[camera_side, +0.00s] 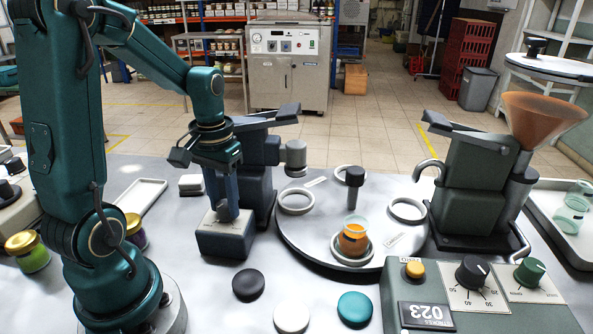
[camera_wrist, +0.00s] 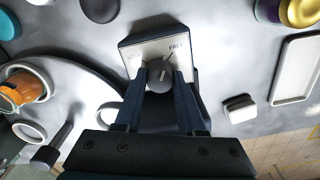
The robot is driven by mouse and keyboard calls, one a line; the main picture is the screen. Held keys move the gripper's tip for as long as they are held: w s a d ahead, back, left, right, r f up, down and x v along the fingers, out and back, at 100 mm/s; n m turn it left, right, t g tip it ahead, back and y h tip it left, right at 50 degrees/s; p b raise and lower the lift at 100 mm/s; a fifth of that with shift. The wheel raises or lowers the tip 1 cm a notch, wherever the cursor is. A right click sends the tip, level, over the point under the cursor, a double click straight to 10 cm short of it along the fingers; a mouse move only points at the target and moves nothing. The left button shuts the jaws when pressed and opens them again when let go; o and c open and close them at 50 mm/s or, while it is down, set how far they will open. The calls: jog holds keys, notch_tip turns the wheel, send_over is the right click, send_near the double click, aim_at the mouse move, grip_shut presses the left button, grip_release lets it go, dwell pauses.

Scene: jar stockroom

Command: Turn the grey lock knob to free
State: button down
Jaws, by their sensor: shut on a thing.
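The grey lock knob (camera_wrist: 158,78) sits on the pale top plate of a dark lock box (camera_wrist: 151,45). My gripper (camera_wrist: 160,74) is shut on the knob, one finger on each side. In the side view, my gripper (camera_side: 224,207) points straight down over the lock box (camera_side: 226,236) and its fingers hide the knob.
A turntable (camera_side: 310,246) right of the lock box carries an orange-filled jar (camera_side: 354,238) and empty rings. Black (camera_side: 248,284), white (camera_side: 291,318) and teal (camera_side: 354,309) discs lie in front. A control panel (camera_side: 470,305) stands front right. A dark machine (camera_side: 258,165) stands close behind my gripper.

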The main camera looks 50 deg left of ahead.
aim_at(225, 203)
jog(key=shift+m, duration=1.6)
jog(key=c, duration=0.5)
grip_release()
jog(key=shift+r, duration=2.6)
